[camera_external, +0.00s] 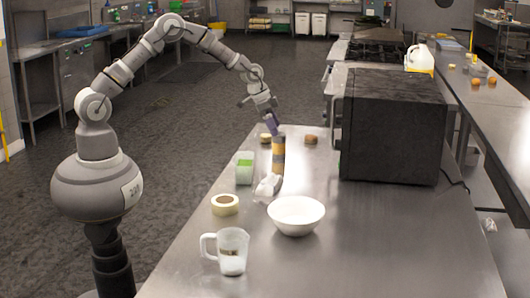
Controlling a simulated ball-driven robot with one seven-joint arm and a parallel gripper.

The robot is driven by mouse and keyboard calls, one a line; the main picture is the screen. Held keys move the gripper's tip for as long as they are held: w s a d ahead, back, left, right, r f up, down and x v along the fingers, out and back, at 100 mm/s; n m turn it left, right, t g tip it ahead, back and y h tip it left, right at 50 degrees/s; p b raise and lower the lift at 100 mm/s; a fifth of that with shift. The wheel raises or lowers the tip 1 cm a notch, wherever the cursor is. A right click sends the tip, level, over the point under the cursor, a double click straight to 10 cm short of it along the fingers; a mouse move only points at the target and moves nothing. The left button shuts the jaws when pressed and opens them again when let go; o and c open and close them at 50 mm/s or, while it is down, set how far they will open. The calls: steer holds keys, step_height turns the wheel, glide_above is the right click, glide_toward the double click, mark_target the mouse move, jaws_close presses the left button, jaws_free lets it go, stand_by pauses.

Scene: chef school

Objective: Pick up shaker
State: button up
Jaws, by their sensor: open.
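The shaker seems to be the upright cylinder with dark and yellow bands (278,154) on the steel table. My gripper (270,118) hangs just above and slightly left of its top, pointing down, with its jaws open. A purple piece (271,123) shows at the gripper's lower end, by the cylinder's top. I cannot tell whether it belongs to the gripper or is a separate thing. Whether the fingers touch the cylinder is too small to tell.
A crumpled whitish item (267,186) lies just before the cylinder. A green-and-white box (244,168), tape roll (225,205), white bowl (296,215) and clear jug (232,252) stand nearby. A large dark oven (393,127) stands right. The table's front right is clear.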

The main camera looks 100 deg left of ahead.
mark_target(281, 141)
steer(key=b+x, duration=0.2)
steer(key=x, duration=0.5)
steer(key=shift+w+a+f, duration=0.1)
steer(key=shift+w+f, duration=0.05)
steer(key=shift+w, duration=0.05)
steer(key=shift+s, duration=0.1)
steer(key=shift+c, duration=0.4)
steer(key=c, duration=1.1)
